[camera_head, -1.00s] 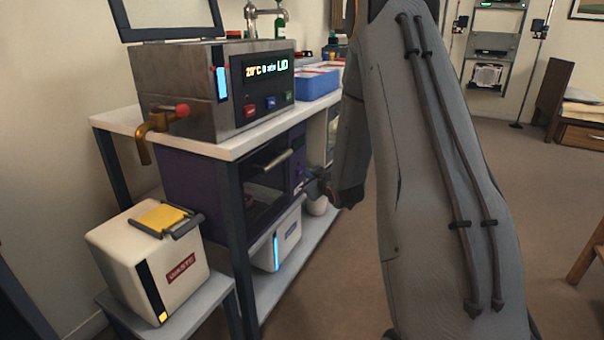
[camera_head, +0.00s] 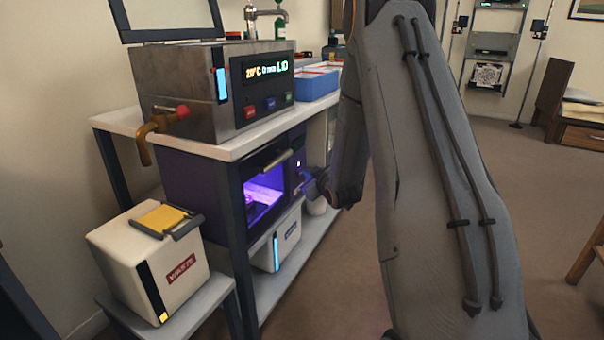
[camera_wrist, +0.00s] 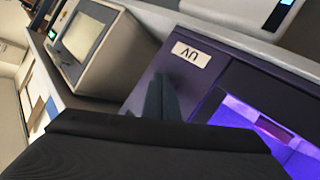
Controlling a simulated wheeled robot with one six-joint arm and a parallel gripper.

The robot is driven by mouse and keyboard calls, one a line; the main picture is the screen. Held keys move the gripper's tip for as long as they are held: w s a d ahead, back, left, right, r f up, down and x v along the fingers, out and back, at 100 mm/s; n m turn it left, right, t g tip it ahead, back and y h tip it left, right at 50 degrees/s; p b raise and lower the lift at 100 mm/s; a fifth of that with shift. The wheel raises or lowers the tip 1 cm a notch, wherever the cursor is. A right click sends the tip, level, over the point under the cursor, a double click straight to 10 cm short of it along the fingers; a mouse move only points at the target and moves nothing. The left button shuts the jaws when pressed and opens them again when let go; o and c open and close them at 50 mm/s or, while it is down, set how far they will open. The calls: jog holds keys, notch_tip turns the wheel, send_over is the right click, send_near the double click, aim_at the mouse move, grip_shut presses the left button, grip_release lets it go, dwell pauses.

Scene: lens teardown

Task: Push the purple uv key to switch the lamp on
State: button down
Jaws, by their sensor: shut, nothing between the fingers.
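The dark purple UV cabinet (camera_head: 195,188) stands on the shelf below the bench top, and its chamber (camera_head: 263,192) glows bright violet. The wrist view shows the same glow (camera_wrist: 265,125) at the right and a white label (camera_wrist: 190,54) reading UV, upside down. My gripper (camera_head: 308,186) is shut and empty at the right side of the cabinet front. In the wrist view its dark fingers (camera_wrist: 161,98) reach the front panel just below the label. The purple uv key cannot be made out; the fingers may cover it. I cannot tell whether they touch the panel.
A steel bath (camera_head: 185,85) with a lit display stands on the bench top above the cabinet. A white box (camera_head: 268,254) sits on the lower shelf. A waste bin (camera_head: 130,262) stands at left. The floor (camera_head: 335,265) before the bench is clear.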

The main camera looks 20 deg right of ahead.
jog(key=shift+s+d, duration=0.2)
jog(key=shift+s, duration=0.05)
jog(key=shift+s+d+p, duration=0.65)
jog(key=shift+s+d, duration=0.25)
jog(key=shift+s, duration=0.25)
jog(key=shift+s+d+p, duration=0.6)
jog(key=shift+s+d, duration=0.25)
jog(key=shift+s, duration=0.3)
jog(key=shift+a, duration=0.1)
